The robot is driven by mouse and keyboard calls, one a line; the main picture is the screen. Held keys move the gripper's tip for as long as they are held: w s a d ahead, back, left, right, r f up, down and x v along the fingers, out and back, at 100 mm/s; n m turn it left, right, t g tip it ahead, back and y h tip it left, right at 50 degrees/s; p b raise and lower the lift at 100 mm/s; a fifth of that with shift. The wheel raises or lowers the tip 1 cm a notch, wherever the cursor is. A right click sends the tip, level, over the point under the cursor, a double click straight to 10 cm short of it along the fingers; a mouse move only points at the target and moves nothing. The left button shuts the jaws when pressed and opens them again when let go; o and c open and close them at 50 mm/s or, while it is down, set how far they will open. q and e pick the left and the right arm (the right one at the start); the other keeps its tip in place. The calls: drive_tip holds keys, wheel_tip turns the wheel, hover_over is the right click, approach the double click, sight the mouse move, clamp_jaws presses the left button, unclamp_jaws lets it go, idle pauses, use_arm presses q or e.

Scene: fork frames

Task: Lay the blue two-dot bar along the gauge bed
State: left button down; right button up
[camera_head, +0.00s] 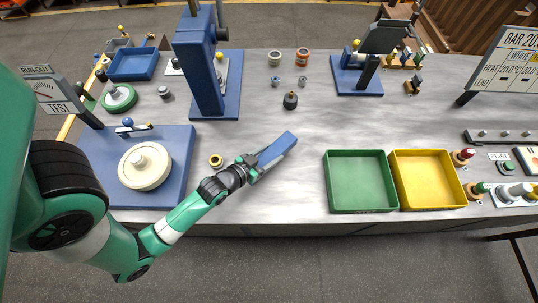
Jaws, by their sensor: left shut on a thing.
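My left gripper (249,170) reaches in from the lower left over the grey bench. It is shut on one end of a blue bar (277,150), which points up and to the right from the jaws. The bar looks tilted. I cannot make out dots on it, nor tell whether it touches the bench. I cannot tell for sure which fixture is the gauge bed. A blue column stand (203,85) is at the back left, and a smaller blue-based fixture (357,82) stands at the back right. My right gripper is not in view.
A green tray (356,209) and a yellow tray (429,206) stand right of the bar. A blue run-out plate (180,150) with a cream disc (145,166) is at left. A brass ring (215,160) lies beside my gripper. Several small parts stand behind; the bench middle is clear.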

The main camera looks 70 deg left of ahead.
sight(270, 158)
use_arm(q)
drive_tip(key=f+b, duration=0.2)
drive_tip(key=b, duration=0.1)
drive_tip(key=f+b, duration=0.1)
drive_tip(key=f, duration=0.1)
drive_tip(key=shift+w+a, duration=0.25)
drive_tip(key=shift+a, duration=0.1)
drive_tip(key=shift+s+d+f, duration=0.1)
drive_tip(key=shift+d, duration=0.05)
drive_tip(key=shift+r, duration=0.2)
drive_tip(key=c, duration=0.6)
unclamp_jaws()
drive_tip(key=shift+f, duration=0.2)
drive_tip(key=o, duration=0.5)
